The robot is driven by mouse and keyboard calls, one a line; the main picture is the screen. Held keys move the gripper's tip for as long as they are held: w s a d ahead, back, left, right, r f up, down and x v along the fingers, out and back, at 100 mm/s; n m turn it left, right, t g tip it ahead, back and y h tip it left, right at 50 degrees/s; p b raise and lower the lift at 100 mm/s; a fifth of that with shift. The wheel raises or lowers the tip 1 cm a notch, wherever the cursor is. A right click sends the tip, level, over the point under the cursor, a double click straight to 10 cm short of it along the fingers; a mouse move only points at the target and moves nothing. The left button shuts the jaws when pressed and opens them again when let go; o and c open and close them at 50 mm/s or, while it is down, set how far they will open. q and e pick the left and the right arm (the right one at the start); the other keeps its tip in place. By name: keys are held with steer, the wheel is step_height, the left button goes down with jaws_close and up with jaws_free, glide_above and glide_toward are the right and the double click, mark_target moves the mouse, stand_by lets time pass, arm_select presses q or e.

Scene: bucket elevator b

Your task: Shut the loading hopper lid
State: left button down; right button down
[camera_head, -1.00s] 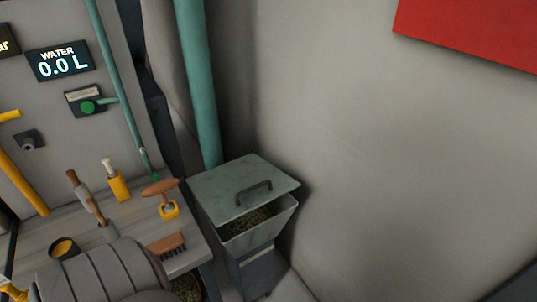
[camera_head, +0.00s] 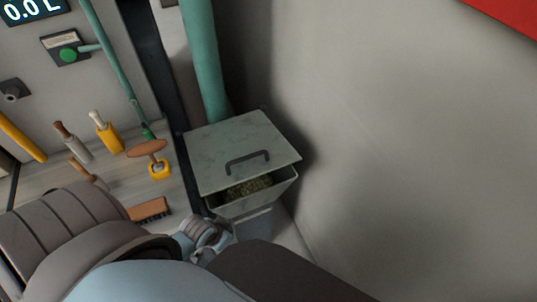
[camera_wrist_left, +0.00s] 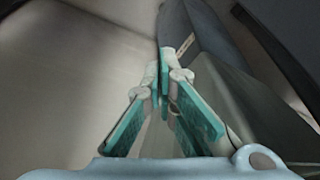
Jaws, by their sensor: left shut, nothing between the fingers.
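The loading hopper (camera_head: 258,205) is a grey bin below a green pipe. Its pale lid (camera_head: 225,142), with a dark handle (camera_head: 248,160), is tilted. The lid's front edge stands above the hopper rim, and greenish-brown grain shows in the gap. My left gripper (camera_wrist_left: 164,82) is shut and empty in the left wrist view, its teal-padded fingers together. In the head view, part of my left arm and wrist is low in front of the hopper, below the lid; the fingertips cannot be made out there. My right gripper is not in view.
A workbench (camera_head: 120,185) on the left holds a brush (camera_head: 150,208), yellow holders and wooden-handled tools. The green pipe (camera_head: 203,60) rises behind the lid. A bare grey wall (camera_head: 400,140) is on the right.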

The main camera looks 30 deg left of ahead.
arm_select(q)
steer(key=w+d+r+m+t+h, duration=0.1)
steer(key=w+r+m+h, duration=0.25)
steer(key=r, duration=0.65)
steer(key=w+d+r+m+h, duration=0.15)
steer(key=w+r, duration=0.25)
steer(key=r, duration=0.6)
steer(key=w+a+r+t+h, duration=0.2)
steer(key=w+a+r, duration=0.3)
steer(key=w+r, duration=0.35)
steer(key=b, duration=0.1)
glide_above(268, 169)
steer(key=f, duration=0.5)
steer(key=shift+w+a+f, duration=0.1)
steer(key=shift+w+a, duration=0.3)
steer(key=f, duration=0.2)
steer(key=shift+s+d+f, duration=0.15)
steer(key=shift+d+f, duration=0.2)
steer(key=shift+f, duration=0.05)
steer(key=shift+s+f, duration=0.25)
steer(key=shift+f, duration=0.4)
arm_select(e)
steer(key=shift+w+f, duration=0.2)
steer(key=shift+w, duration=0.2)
